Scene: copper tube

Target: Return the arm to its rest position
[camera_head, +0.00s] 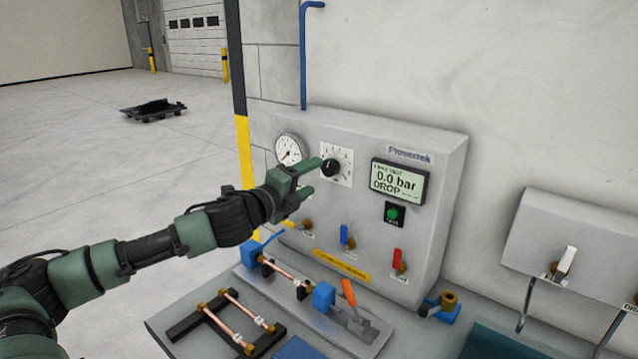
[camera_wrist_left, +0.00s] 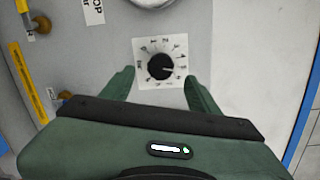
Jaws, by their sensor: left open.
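My left arm (camera_head: 150,246) reaches in from the left to the grey test panel. Its left gripper (camera_head: 312,177) is open and empty in front of the panel, close to the black dial knob (camera_head: 331,168) on its white scale plate. In the left wrist view, the two green fingers (camera_wrist_left: 160,88) stand apart on either side of the knob (camera_wrist_left: 160,67), with no visible hold on it. Whether a finger touches the panel, I cannot tell. My right gripper is not in view.
The panel (camera_head: 440,150) carries a gauge (camera_head: 290,149), a display reading 0.0 bar (camera_head: 399,181), a green button (camera_head: 394,213) and small valves. Below, a bench holds copper tubes (camera_head: 240,312) in a rack and a clamped tube (camera_head: 285,272). Open floor (camera_head: 70,130) lies left.

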